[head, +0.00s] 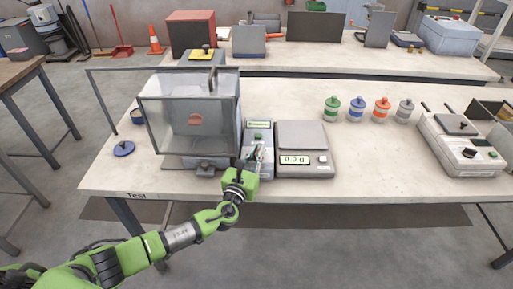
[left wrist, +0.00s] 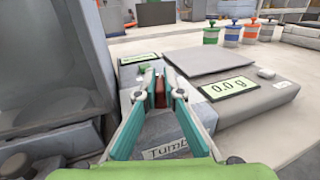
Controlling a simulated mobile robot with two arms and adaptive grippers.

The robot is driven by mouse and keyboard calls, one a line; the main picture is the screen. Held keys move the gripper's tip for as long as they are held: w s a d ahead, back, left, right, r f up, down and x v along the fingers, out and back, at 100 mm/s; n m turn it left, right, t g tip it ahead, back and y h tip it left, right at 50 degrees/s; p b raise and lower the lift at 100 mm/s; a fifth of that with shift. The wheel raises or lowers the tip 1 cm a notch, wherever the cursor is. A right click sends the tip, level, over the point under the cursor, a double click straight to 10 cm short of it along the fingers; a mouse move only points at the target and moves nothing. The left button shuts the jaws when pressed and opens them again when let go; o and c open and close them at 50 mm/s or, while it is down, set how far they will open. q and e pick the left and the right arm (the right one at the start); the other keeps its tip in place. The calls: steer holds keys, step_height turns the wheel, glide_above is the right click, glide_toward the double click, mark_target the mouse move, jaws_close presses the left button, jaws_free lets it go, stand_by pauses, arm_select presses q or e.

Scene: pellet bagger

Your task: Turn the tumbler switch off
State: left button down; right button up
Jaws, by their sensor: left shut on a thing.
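The control box (head: 258,130) with a small display stands on the bench between the clear-walled machine (head: 160,115) and the scale. In the left wrist view its front carries a label (left wrist: 166,148) that begins "Tumb"; the rest is hidden. My left gripper (head: 256,156) is over this box. In the left wrist view the gripper (left wrist: 161,84) has its fingers closed around a small reddish part, the tumbler switch (left wrist: 160,94), mostly hidden between them. I cannot tell the switch's position. My right gripper is not in view.
The scale (head: 302,140) reads 0.0 g, close to the right of the box. Several colored jars (head: 356,108) stand behind it to the right. Another device (head: 462,145) is at the far right. The bench front between scale and that device is clear.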

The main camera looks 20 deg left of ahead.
arm_select(q)
steer(key=n+y, duration=0.2)
steer(key=shift+d+y+p, duration=0.2)
steer(key=shift+y+p, duration=0.1)
steer(key=shift+y, duration=0.1)
steer(key=shift+n+y, duration=0.4)
steer(key=shift+y, duration=0.4)
steer(key=n+y, duration=0.1)
steer(key=g+y+b, duration=0.1)
steer(key=shift+f+n+y, duration=0.2)
steer(key=shift+n+y, duration=0.1)
steer(key=shift+n, duration=0.1)
steer(key=n+g+y+b, duration=0.2)
steer(key=n+y+b, duration=0.1)
steer(key=y, duration=0.1)
steer(key=shift+w, duration=0.1)
steer(key=shift+r+n+g+y+b, duration=0.15)
steer(key=shift+n+g+y+b, duration=0.95)
steer(key=shift+g+y+b, duration=0.3)
steer(key=shift+r, duration=0.1)
steer(key=c, duration=2.2)
jaws_free()
steer(key=shift+o, duration=0.2)
